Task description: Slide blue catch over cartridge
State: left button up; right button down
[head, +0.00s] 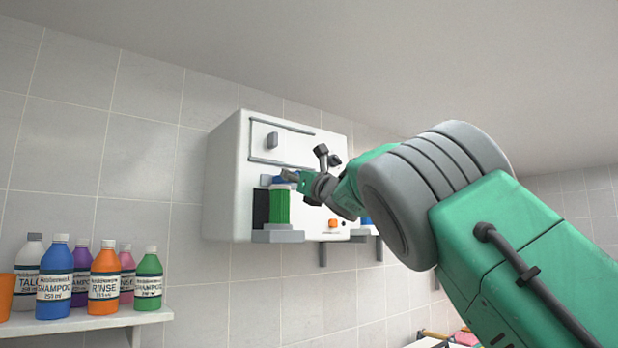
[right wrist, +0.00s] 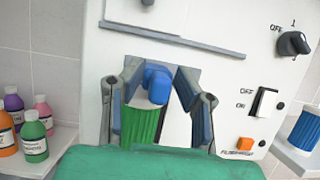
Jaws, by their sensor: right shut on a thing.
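The white wall-mounted machine (head: 228,180) holds a green ribbed cartridge (head: 280,208) upright on a grey ledge (head: 278,237). The cartridge also shows in the right wrist view (right wrist: 143,123), partly hidden behind my green gripper body. The blue catch (right wrist: 157,80) is at the top of the cartridge, between my fingers. In the head view my right gripper (head: 290,177) reaches in from the right at the catch and partly hides it. My right gripper (right wrist: 155,84) is shut on the blue catch. My left gripper is not in view.
A shelf (head: 95,322) at left carries several coloured bottles. A blue container (right wrist: 305,130) stands at right.

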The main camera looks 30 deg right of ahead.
jog(key=shift+a+f+b, duration=0.2)
jog(key=shift+a+b, duration=0.2)
jog(key=c, duration=1.5)
grip_release()
jog(key=shift+a, duration=0.3)
jog(key=shift+c, duration=0.2)
jog(key=shift+o, duration=0.3)
jog(key=shift+s+a+r, duration=0.1)
jog(key=shift+a+r, duration=0.05)
jog(key=shift+a, duration=0.3)
jog(key=shift+s+a+r, duration=0.1)
jog(key=shift+a+r, duration=0.05)
jog(key=shift+a, duration=0.3)
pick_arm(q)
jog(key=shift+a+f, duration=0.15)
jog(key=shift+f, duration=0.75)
pick_arm(e)
jog(key=d+v, duration=0.2)
jog(key=v, duration=0.9)
jog(key=shift+f, duration=0.5)
